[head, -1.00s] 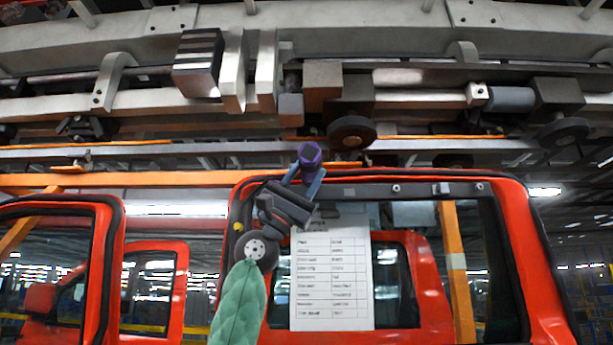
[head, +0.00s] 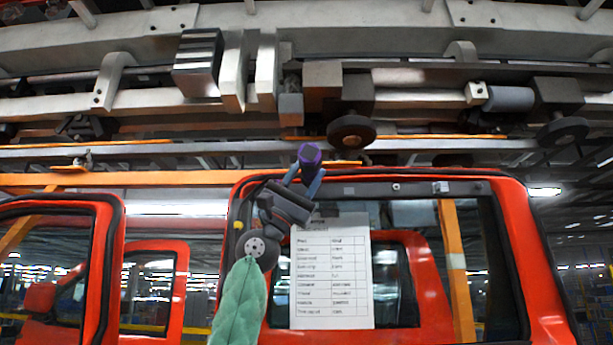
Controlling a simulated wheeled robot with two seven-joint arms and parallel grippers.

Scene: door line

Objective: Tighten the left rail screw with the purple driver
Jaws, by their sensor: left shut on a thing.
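My left gripper (head: 304,177) is shut on the purple driver (head: 309,155) at the top edge of the red door frame. The driver's faceted purple handle end faces me, and its shaft and tip are hidden behind it. The dark rail (head: 365,189) runs along the top of the door frame. The left rail screw does not show; the gripper and driver cover that part of the rail. Small light fittings (head: 396,187) show on the rail to the right. I cannot tell whether the driver touches a screw. My right gripper is not in view.
A printed sheet (head: 331,275) hangs in the window opening just right of my left arm. The red door frame (head: 513,240) surrounds it. Another red door (head: 98,270) stands at the left. Overhead conveyor beams and a dark roller (head: 351,132) lie above the driver.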

